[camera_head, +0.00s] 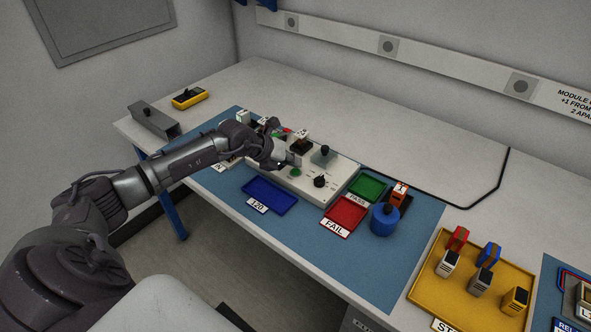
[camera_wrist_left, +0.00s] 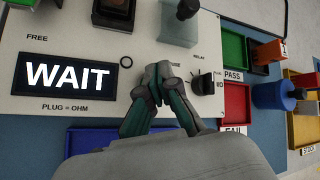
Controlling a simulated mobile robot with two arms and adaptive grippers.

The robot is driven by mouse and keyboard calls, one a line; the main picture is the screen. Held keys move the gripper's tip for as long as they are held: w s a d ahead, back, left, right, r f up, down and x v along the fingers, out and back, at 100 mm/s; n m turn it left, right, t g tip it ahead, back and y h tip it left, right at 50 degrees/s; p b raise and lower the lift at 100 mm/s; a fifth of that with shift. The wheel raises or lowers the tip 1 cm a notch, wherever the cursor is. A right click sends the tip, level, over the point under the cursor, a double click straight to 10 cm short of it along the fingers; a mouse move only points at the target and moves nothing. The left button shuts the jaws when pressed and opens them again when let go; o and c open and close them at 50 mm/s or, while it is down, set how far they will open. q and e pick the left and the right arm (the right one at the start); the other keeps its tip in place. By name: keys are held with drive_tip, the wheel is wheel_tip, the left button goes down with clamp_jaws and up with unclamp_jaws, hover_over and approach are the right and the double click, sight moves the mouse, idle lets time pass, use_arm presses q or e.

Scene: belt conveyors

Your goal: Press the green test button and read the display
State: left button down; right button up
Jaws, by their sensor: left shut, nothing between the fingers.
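The white tester box (camera_head: 340,172) sits on the blue mat. In the left wrist view its display (camera_wrist_left: 66,76) is lit and reads "WAIT", above the print "PLUG = OHM". A green button (camera_head: 296,172) shows on the tester's front part in the head view, right beside my left gripper (camera_head: 290,161). In the left wrist view the fingers (camera_wrist_left: 162,72) are closed together over the panel, between the display and a black knob (camera_wrist_left: 203,83). The button is hidden there; contact cannot be told. My right gripper is out of view.
A blue tray (camera_head: 270,196), red FAIL tray (camera_head: 346,213) and green PASS tray (camera_head: 368,186) surround the tester. A blue cylinder (camera_head: 384,221) stands to the right. A yellow tray (camera_head: 425,292) holds several modules. The back of the bench is mostly clear.

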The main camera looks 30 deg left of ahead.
sight(293, 172)
use_arm(q)
drive_tip(key=shift+r, duration=0.1)
wheel_tip(293, 172, up, 5)
drive_tip(key=p, duration=0.4)
idle(0.8)
